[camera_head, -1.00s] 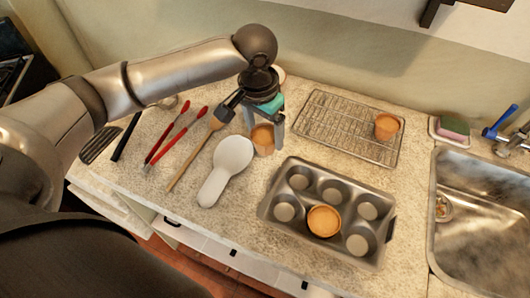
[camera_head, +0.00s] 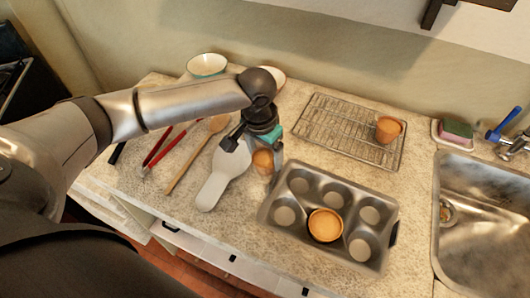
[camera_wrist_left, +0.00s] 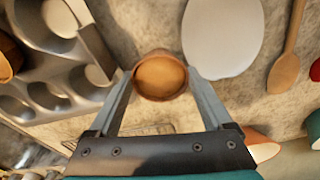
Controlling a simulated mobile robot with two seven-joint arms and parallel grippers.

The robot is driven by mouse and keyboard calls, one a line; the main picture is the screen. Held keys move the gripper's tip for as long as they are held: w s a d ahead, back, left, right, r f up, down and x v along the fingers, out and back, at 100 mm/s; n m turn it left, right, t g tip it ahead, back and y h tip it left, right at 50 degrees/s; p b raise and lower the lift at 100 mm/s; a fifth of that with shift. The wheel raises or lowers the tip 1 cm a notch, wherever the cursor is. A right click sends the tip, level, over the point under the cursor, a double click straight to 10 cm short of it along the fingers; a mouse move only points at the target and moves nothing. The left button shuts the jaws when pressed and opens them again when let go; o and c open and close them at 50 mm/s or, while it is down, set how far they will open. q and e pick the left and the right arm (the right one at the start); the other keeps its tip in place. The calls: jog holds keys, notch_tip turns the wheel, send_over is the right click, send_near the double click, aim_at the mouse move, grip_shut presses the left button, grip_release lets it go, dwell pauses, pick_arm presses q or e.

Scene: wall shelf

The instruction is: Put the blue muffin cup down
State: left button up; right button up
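No cup in view looks blue. An orange-brown muffin cup (camera_head: 263,163) is between the fingers of my left gripper (camera_head: 262,155), left of the muffin tin. In the left wrist view the fingers (camera_wrist_left: 160,75) touch both sides of this cup (camera_wrist_left: 160,76), which has a brown top. I cannot tell whether its base touches the counter. A second orange cup (camera_head: 387,130) stands on the wire rack. A third (camera_head: 325,226) sits in the front middle hollow of the grey muffin tin (camera_head: 283,225). My right gripper is not in view.
A white spoon rest (camera_head: 213,190) lies close left of the held cup. A wooden spoon (camera_head: 188,168) and red-handled tongs (camera_head: 158,155) lie farther left. The wire rack (camera_head: 325,122) is at the back, the sink (camera_head: 480,230) at right. A bowl (camera_head: 207,65) stands at the back left.

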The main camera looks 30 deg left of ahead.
pick_arm(q)
jog(key=shift+o, duration=1)
jog(key=shift+r, duration=0.1)
